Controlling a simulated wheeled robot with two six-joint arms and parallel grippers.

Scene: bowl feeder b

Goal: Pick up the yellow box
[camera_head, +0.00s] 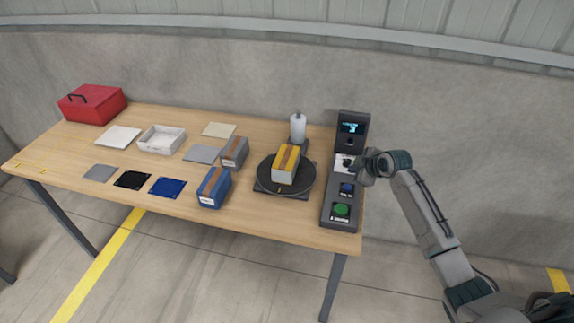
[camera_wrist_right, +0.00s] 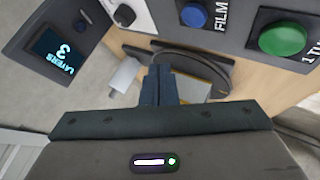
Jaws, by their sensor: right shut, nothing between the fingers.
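The yellow box (camera_head: 287,157), with a brown band over its top and pale lower sides, sits on a round black turntable (camera_head: 262,176) in the head view. My right gripper (camera_head: 352,166) is to the right of it, over the control panel, apart from the box. In the wrist view its dark fingers (camera_wrist_right: 160,84) are together with nothing between them. My left gripper is in neither view.
The control panel (camera_head: 327,213) has a display reading 3, a blue button (camera_head: 347,188) and a green button (camera_head: 341,210). A white roll (camera_head: 298,127) stands behind the turntable. A blue box (camera_head: 214,188) and a grey box (camera_head: 234,152) stand left of it.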

